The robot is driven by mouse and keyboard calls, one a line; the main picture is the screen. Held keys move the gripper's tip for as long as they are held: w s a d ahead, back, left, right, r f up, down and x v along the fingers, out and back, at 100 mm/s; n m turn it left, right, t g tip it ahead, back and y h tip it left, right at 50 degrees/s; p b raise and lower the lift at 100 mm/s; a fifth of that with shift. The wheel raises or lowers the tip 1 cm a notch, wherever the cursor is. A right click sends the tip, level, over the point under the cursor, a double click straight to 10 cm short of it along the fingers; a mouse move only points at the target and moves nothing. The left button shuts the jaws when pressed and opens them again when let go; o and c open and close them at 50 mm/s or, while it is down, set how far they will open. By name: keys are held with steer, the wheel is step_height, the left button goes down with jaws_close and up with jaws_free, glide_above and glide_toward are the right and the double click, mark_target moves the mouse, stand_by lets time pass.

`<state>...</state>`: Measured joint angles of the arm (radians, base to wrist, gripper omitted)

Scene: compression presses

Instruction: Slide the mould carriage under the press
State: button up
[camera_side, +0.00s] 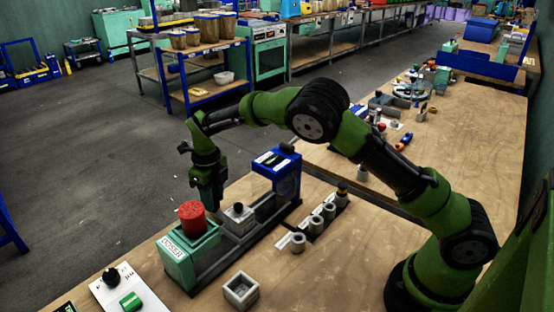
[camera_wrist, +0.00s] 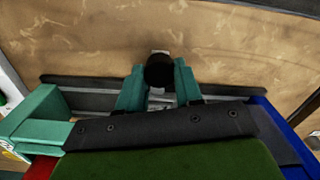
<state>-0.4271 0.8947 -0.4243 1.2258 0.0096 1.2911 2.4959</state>
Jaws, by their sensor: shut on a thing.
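The mould carriage (camera_side: 238,218) is a grey block with a dark round part on top, on a dark rail between the doser and the press. The press (camera_side: 278,172) is a blue frame at the rail's far right end. The carriage is beside the press, not under it. My gripper (camera_side: 214,204) points down at the carriage's left. In the wrist view my gripper (camera_wrist: 159,88) has its teal fingers closed on either side of a dark round knob (camera_wrist: 159,71). The fingers and wrist hide most of the carriage there.
A teal doser (camera_side: 180,262) with a red cylinder (camera_side: 192,218) stands at the rail's near left end. Several grey cylinders (camera_side: 315,224) stand in a row on the right. A hollow grey block (camera_side: 241,290) and a panel with buttons (camera_side: 122,289) are in front.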

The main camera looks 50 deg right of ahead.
jaws_close()
steer(key=d, duration=1.2)
steer(key=shift+d, duration=0.4)
steer(key=o, duration=1)
jaws_free()
steer(key=shift+c, duration=0.2)
steer(key=shift+o, duration=0.3)
steer(key=shift+a, duration=0.1)
steer(key=shift+r, duration=0.1)
steer(key=shift+r, duration=0.25)
step_height(320, 180, up, 16)
steer(key=shift+r, duration=0.15)
